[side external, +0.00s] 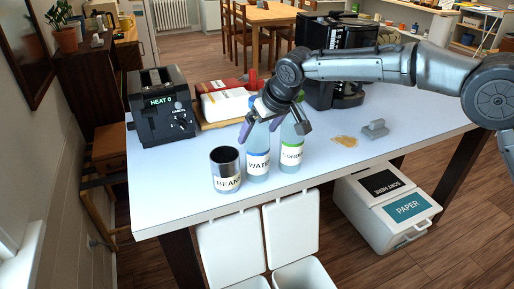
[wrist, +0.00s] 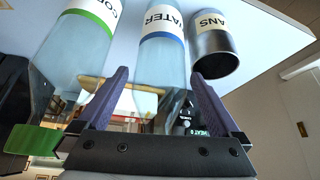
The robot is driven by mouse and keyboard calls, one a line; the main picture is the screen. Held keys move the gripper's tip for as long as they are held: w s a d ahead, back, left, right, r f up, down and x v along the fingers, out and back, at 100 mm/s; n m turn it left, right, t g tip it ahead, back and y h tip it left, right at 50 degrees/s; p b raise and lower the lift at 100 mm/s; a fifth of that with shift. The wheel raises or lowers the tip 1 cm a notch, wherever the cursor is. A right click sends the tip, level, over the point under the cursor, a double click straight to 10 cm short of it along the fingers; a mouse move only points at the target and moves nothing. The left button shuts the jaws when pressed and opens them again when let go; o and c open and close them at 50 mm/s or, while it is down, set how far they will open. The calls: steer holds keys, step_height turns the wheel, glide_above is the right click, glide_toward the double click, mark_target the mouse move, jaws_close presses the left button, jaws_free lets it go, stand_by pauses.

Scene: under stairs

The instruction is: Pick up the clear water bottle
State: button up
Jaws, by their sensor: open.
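The clear water bottle (side external: 257,140) stands upright on the table, with a white WATER label edged in blue. It also shows in the wrist view (wrist: 162,65), between the two fingers in the picture. My gripper (side external: 272,130) is open at the bottle's upper part, its fingers spread to either side. In the wrist view my gripper (wrist: 158,72) has its purple fingers apart, with no visible grip on the bottle. I cannot tell whether a finger touches it. The bottle's cap is largely hidden by my gripper.
A similar bottle with a green-edged label (side external: 292,150) stands close on the right; its green cap (wrist: 32,140) is near my gripper. A black BEANS can (side external: 225,170) stands on the left. A toaster (side external: 162,105) and coffee machine (side external: 340,60) stand behind. The table's right side is clearer.

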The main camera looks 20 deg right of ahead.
steer(key=shift+w+f, duration=0.2)
steer(key=shift+f, duration=0.1)
jaws_close()
steer(key=shift+r, duration=0.15)
stand_by(0.3)
steer(key=shift+r, duration=0.6)
steer(key=s+d+r, duration=0.5)
steer(key=s+r, duration=0.6)
steer(key=s, duration=0.2)
steer(key=shift+d+r, duration=0.2)
steer(key=shift+r, duration=0.1)
